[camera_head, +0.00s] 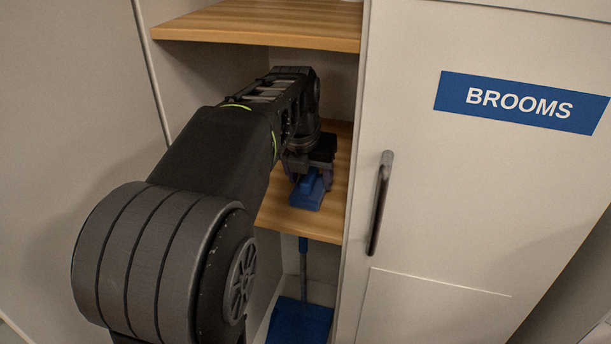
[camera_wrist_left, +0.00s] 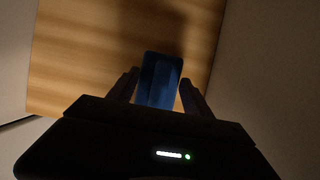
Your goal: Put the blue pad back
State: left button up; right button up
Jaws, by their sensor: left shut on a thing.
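The blue pad (camera_head: 306,197) is at the middle wooden shelf (camera_head: 320,228) inside the open cupboard bay in the head view. My left arm reaches in from the left, and my left gripper (camera_head: 311,180) is shut on the blue pad from above. In the left wrist view the blue pad (camera_wrist_left: 160,80) sits between the two fingers of my left gripper (camera_wrist_left: 160,90), with the wooden shelf (camera_wrist_left: 90,60) beyond it. I cannot tell whether the pad touches the shelf. My right gripper is not in view.
An upper wooden shelf (camera_head: 265,22) lies above my left arm. A blue dustpan-like thing (camera_head: 300,322) with an upright handle stands below the middle shelf. A closed door (camera_head: 450,200) with a BROOMS label (camera_head: 520,102) and dark handle (camera_head: 379,203) borders the bay on the right.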

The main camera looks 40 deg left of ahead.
pick_arm(q)
jog(key=shift+f, duration=0.15)
jog(key=o, duration=1.3)
jog(key=shift+s+r, duration=0.1)
jog(key=shift+r, duration=0.3)
jog(key=s+d, duration=0.1)
jog(key=s, duration=0.3)
jog(key=s+d, duration=0.1)
jog(key=s, duration=0.2)
jog(key=s+d+b, duration=0.1)
jog(key=s+d, duration=0.1)
jog(key=s, duration=0.2)
jog(key=shift+s+r, duration=0.3)
jog(key=shift+s, duration=0.05)
